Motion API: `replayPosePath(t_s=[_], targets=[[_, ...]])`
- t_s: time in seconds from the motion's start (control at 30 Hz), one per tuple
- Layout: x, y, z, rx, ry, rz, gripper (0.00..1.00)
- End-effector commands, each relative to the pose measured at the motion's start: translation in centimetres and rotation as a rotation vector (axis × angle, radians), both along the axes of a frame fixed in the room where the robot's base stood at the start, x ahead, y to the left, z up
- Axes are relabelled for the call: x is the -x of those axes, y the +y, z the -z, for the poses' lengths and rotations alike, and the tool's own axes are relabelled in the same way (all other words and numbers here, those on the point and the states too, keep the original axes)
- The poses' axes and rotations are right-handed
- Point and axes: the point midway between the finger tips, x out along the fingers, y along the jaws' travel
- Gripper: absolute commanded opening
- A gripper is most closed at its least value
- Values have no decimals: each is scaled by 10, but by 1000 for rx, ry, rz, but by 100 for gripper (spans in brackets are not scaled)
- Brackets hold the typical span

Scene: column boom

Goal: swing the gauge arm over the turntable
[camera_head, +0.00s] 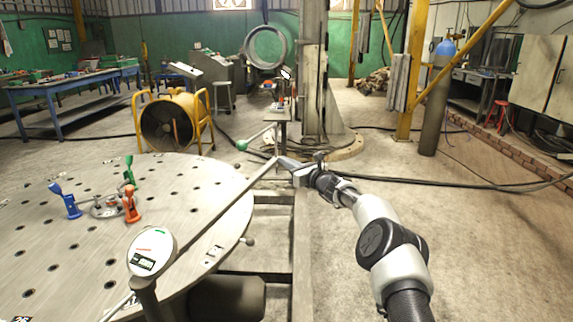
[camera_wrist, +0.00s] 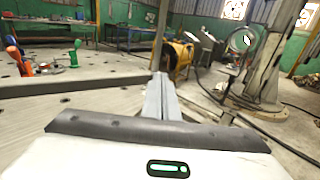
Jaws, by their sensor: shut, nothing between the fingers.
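The round grey turntable (camera_head: 95,235), with rows of holes, fills the lower left of the head view. Blue (camera_head: 68,200), green (camera_head: 129,170) and red (camera_head: 130,202) clamps stand around its centre. What looks like the gauge arm is a long thin bar (camera_head: 222,206) running from behind a round gauge head (camera_head: 152,250) with a small display, across the turntable's right part. Its far end is by my gripper. My gripper (camera_head: 282,162) is shut and empty at that end; I cannot tell if they touch. In the wrist view the bar (camera_wrist: 75,84) comes from the left towards the fingertips (camera_wrist: 157,76).
A green-knobbed lever (camera_head: 242,145) sticks out just behind my gripper. A yellow-framed drum fan (camera_head: 172,123) stands beyond the turntable. A tall column (camera_head: 313,70) rises at the back, with cables on the floor. A yellow post and gas cylinder (camera_head: 436,105) stand right; floor between is mostly clear.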

Motion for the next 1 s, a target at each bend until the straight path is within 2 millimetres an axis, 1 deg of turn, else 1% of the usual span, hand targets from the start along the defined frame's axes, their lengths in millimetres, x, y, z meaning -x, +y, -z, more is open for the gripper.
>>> replayPosePath(t_s=[0.73, 0.87, 1.0], targets=[[0, -1, 0, 0, 0, 0, 0], [2, -8, 0, 0, 0, -1, 0], [5, -23, 0, 0, -1, -5, 0]])
